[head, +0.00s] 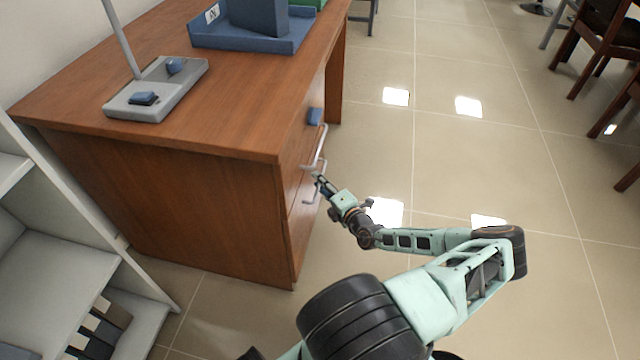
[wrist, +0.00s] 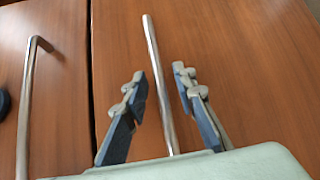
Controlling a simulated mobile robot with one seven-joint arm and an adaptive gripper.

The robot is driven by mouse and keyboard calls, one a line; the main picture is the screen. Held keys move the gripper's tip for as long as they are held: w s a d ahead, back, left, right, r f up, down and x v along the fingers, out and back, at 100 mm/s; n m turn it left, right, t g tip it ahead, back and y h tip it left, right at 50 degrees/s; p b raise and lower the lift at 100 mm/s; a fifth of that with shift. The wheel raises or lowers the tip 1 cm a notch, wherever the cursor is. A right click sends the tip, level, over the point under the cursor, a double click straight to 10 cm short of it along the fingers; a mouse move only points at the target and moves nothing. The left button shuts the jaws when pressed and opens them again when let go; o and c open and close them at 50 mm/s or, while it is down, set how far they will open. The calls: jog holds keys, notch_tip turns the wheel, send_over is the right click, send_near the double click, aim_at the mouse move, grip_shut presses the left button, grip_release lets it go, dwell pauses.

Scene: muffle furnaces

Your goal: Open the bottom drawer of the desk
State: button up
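The brown wooden desk (head: 165,195) has its drawer front facing right in the head view. Two metal bar handles show there, an upper one (head: 322,145) and a lower one (head: 311,198), partly behind my gripper. In the wrist view the lower handle (wrist: 158,80) runs between the two fingers of my gripper (wrist: 158,90), on the lower drawer front (wrist: 240,60). The fingers are apart, one on each side of the bar, with gaps visible. How deep the bar sits between them I cannot tell. My gripper (head: 313,174) is at the drawer front in the head view. Both drawers look shut.
The upper handle also shows at left in the wrist view (wrist: 27,100), past a drawer seam. A lamp base (head: 150,95) and a blue tray (head: 250,40) are on the desktop. A pale shelf (head: 75,215) stands at left. Tiled floor (head: 470,150) right of the desk is clear.

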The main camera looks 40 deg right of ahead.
jog(key=shift+c, duration=0.4)
grip_shut()
jog(key=shift+s, duration=0.1)
